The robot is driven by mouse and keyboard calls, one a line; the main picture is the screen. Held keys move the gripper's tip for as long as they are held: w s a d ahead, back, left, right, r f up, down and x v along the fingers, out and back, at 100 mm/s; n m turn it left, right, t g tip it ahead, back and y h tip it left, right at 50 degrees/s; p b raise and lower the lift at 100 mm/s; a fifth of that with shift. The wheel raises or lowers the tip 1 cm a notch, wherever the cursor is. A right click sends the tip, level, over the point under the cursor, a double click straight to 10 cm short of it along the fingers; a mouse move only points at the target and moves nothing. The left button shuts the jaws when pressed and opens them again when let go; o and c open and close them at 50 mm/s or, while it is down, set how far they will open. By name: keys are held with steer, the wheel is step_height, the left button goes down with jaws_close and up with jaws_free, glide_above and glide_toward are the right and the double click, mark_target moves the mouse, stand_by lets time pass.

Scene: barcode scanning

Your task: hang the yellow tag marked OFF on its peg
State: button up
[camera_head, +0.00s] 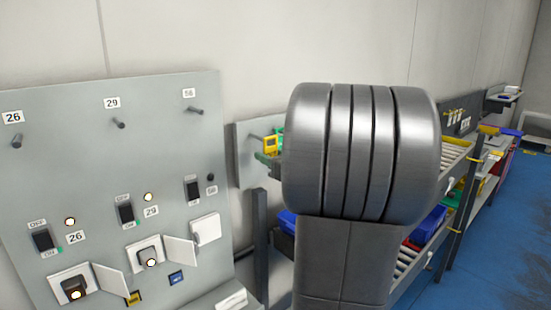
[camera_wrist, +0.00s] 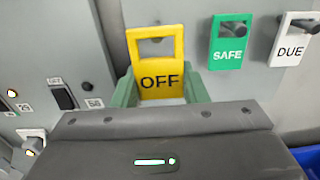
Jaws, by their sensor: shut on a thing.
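The yellow tag marked OFF (camera_wrist: 161,78) stands upright in the wrist view, its slot at the top. My gripper (camera_wrist: 160,92) is shut on it, with a green finger on each side of its lower part. In the head view the yellow tag (camera_head: 271,143) shows just left of my arm, in front of a grey board (camera_head: 245,170). My arm hides most of the gripper there. I cannot tell whether a peg passes through the tag's slot. A green SAFE tag (camera_wrist: 229,45) and a white DUE tag (camera_wrist: 291,47) hang on pegs to its right.
A grey panel (camera_head: 110,185) at the left carries pegs labelled 26 (camera_head: 16,140), 29 (camera_head: 118,123) and 56 (camera_head: 195,109), with switches and open white covers below. Shelving with blue bins (camera_head: 430,222) stands behind my arm. Blue floor (camera_head: 490,240) is clear at right.

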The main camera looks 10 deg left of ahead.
mark_target(251, 147)
steer(key=shift+w+a, duration=0.2)
steer(key=shift+p+x, duration=0.35)
steer(key=shift+x, duration=2.05)
stand_by(1.8)
steer(key=shift+f, duration=0.1)
stand_by(0.8)
steer(key=o, duration=1.1)
steer(key=shift+d, duration=0.1)
steer(key=shift+b+v, duration=0.3)
steer(key=shift+v, duration=4.7)
